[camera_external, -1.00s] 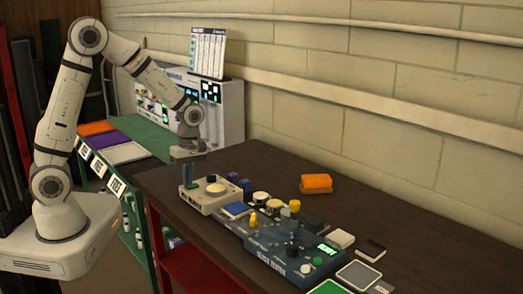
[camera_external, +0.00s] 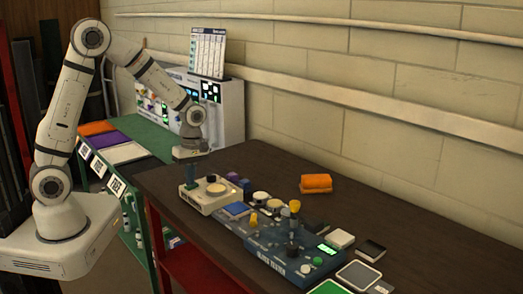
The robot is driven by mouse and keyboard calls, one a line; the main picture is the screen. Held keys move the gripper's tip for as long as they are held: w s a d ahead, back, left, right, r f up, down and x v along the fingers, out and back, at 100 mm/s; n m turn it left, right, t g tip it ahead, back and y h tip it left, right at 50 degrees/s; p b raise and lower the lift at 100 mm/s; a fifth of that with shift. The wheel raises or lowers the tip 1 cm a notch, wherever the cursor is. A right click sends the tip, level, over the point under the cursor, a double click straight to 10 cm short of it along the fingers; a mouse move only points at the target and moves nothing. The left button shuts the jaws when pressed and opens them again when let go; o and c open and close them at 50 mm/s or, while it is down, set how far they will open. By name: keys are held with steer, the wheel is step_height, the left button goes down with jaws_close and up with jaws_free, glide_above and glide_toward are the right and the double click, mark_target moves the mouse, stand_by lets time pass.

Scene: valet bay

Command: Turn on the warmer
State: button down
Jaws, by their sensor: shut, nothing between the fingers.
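A cream box-shaped device (camera_external: 207,200), which looks like the warmer, sits at the left end of the dark table. It has a pale round plate (camera_external: 216,188) on top and a small dark knob (camera_external: 211,178) behind the plate. My gripper (camera_external: 191,184) points down over the left part of this device, with its fingers shut and empty. The fingertips hide part of the device's top; I cannot tell whether they touch it. No lit indicator is discernible on the device.
A blue-grey tester panel (camera_external: 285,255) with knobs and a green display stands to the right of the device. An orange folded cloth (camera_external: 316,183) lies behind. A green bench (camera_external: 150,140) with a large instrument panel (camera_external: 225,110) stands at the back left.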

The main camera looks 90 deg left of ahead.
steer(key=shift+w+a+r, duration=0.1)
steer(key=shift+w+a, duration=0.1)
steer(key=shift+w, duration=0.05)
steer(key=shift+r+p, duration=0.5)
steer(key=shift+r, duration=0.05)
step_height(320, 180, up, 13)
steer(key=s+d, duration=0.1)
steer(key=shift+s+d+f, duration=0.1)
stand_by(0.3)
